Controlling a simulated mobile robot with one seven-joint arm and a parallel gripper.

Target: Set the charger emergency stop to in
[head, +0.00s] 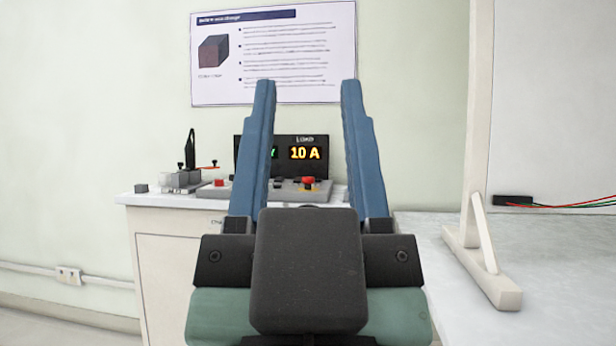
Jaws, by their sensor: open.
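A red mushroom-shaped button on a yellow base, which looks like the emergency stop (308,181), stands on a low grey panel (285,193) on the white cabinet. It is small in the head view, and I cannot tell whether it is in or out. Behind it is a black display unit (326,155) reading "10 A". My gripper (307,88) is open and empty, its two blue fingers pointing up in the picture. The red button shows between the fingers, apart from them and farther away. The left finger hides part of the panel and display.
Another small red part (219,182) and several small grey and black devices (180,178) sit on the cabinet (165,202) at left. A white upright frame (478,120) stands on a grey bench (425,260) at right, with red and green wires (570,203). A poster (275,55) hangs behind.

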